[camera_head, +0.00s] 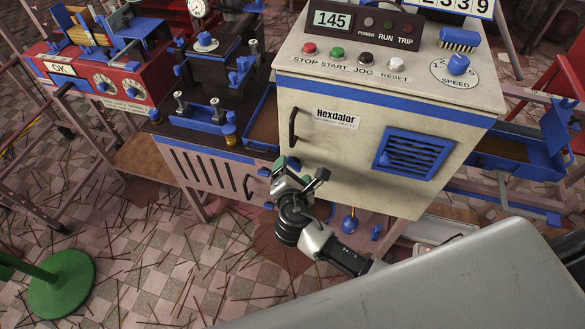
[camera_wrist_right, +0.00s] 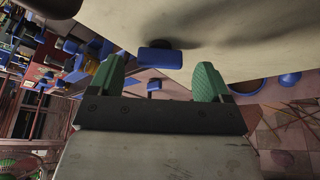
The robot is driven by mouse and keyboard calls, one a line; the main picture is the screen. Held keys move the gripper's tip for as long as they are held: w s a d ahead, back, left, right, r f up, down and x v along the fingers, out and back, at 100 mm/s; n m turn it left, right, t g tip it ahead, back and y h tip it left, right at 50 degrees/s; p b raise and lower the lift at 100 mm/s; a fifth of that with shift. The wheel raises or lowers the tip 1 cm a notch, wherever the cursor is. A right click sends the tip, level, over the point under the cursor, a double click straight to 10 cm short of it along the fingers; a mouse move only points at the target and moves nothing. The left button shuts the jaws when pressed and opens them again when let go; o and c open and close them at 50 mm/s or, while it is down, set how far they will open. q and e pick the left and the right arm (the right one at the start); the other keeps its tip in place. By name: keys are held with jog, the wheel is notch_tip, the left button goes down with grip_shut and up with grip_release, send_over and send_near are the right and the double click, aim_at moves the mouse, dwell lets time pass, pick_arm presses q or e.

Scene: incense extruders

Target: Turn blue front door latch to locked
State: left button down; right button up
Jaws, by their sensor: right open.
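A blue latch handle (camera_wrist_right: 155,57) shows in the right wrist view on the cream door face (camera_wrist_right: 220,40), with a dark mount behind it. It lies crosswise in the picture, just beyond and between the fingertips of my right gripper (camera_wrist_right: 160,80). The green fingers are spread wide, apart from the latch, with nothing held. In the head view, my right gripper (camera_head: 288,168) is at the lower left of the cream Hexdalor cabinet (camera_head: 335,160), below its dark door handle (camera_head: 293,126). The latch cannot be made out there. My left gripper is not in view.
A blue vent (camera_head: 413,153) is on the cabinet's front, right of the gripper. A lower slotted cabinet (camera_head: 210,172) stands close on the left. A blue knob (camera_head: 349,222) hangs below the cabinet. Sticks litter the tiled floor (camera_head: 150,270).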

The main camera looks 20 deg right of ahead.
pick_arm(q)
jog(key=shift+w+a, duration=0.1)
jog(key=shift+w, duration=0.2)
pick_arm(e)
jog(key=shift+w+d+f, duration=0.2)
jog(key=shift+w, duration=0.4)
